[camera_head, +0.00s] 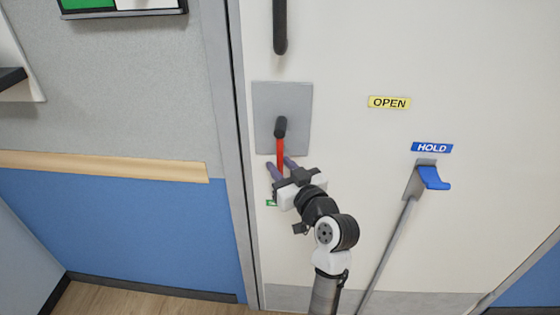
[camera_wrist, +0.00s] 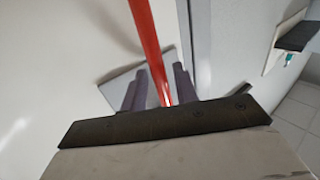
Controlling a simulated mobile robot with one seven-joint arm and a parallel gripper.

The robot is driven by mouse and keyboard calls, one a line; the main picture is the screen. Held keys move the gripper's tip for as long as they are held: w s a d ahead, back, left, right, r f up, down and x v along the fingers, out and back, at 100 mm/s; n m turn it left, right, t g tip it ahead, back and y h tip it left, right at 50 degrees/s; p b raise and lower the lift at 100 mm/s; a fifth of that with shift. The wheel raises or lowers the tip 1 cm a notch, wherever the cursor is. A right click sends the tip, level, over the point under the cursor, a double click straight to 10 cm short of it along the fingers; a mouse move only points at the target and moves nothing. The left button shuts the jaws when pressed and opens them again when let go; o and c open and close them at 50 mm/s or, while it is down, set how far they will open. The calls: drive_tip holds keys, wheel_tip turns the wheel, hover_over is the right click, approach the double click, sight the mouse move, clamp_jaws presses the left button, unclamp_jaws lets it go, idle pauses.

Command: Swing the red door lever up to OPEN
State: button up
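The red door lever (camera_head: 280,152) hangs straight down from a black pivot (camera_head: 281,127) on a grey square plate (camera_head: 298,100) on the white door. My gripper (camera_head: 280,166) is at the lever's lower end, with one purple finger on each side of it. In the wrist view the red lever (camera_wrist: 146,35) runs down between the two fingers (camera_wrist: 160,88), with small gaps beside it, so the gripper looks open around it. The lever's lower tip is hidden by my gripper. The yellow OPEN label (camera_head: 389,103) is on the door, up and right of the lever.
A blue HOLD label (camera_head: 431,148) sits above a blue catch (camera_head: 433,178) on a grey rod (camera_head: 388,252) at right. A black vertical handle (camera_head: 280,28) is above the plate. A green label (camera_head: 271,203) is partly hidden. The door frame (camera_head: 236,160) is close at left.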

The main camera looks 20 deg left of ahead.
drive_tip(key=shift+w+a, duration=0.3)
drive_tip(key=shift+a, duration=0.1)
clamp_jaws()
